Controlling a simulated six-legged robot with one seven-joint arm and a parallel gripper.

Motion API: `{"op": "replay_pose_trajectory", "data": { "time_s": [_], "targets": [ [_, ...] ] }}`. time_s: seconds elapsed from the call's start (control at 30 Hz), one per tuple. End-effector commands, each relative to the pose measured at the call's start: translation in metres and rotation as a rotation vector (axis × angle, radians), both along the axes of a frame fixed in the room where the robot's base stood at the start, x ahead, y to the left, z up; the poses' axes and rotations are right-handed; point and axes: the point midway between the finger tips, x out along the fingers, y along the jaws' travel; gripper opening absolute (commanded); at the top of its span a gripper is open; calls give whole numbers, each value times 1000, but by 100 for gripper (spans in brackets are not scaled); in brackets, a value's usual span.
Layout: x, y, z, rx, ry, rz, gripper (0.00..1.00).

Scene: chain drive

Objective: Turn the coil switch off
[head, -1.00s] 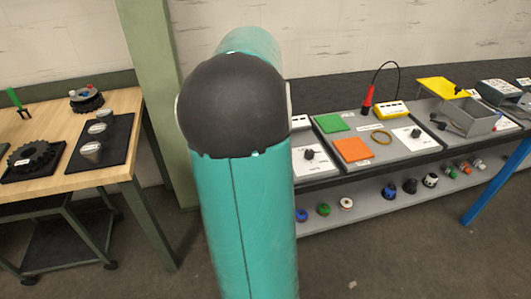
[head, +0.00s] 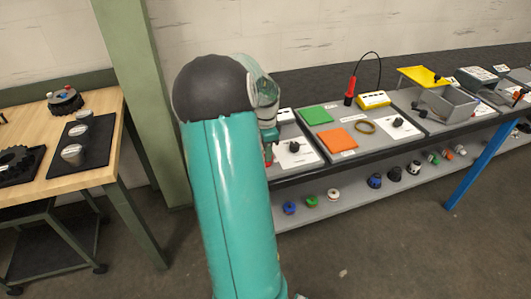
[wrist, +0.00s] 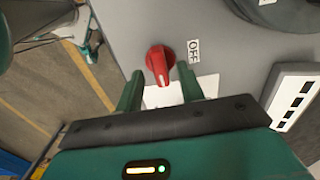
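A red knob (wrist: 158,64), apparently the coil switch, sits on a grey panel in the wrist view. A white label reading OFF (wrist: 194,50) is just right of it. A pale line shows on the knob, but I cannot tell for sure which way it points. My gripper (wrist: 160,70) is open, with one green finger on each side of the knob's lower part. I cannot tell whether the fingers touch it. In the head view my arm hides most of the gripper and the knob cannot be made out surely.
A grey bench carries a green pad (head: 315,115), an orange pad (head: 337,140), a yellow box (head: 374,99) and a grey bin (head: 448,105). Several knobs stand on the lower shelf. A wooden table (head: 85,170) and a green post (head: 140,90) are at left. A dark round part (wrist: 285,12) is near the knob.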

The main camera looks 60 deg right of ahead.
Motion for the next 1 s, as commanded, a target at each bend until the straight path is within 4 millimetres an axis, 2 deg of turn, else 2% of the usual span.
{"op": "replay_pose_trajectory", "data": {
  "time_s": [0.17,0.43,0.47,0.63,1.0],
  "targets": [
    [0,0,-15,0,-1,-1,38],
    [0,0,-16,-1,-1,0,38],
    [0,0,-16,-1,-1,0,34],
    [0,0,-16,-1,-1,0,1],
    [0,0,-16,-1,-1,31,0]
  ]
}}
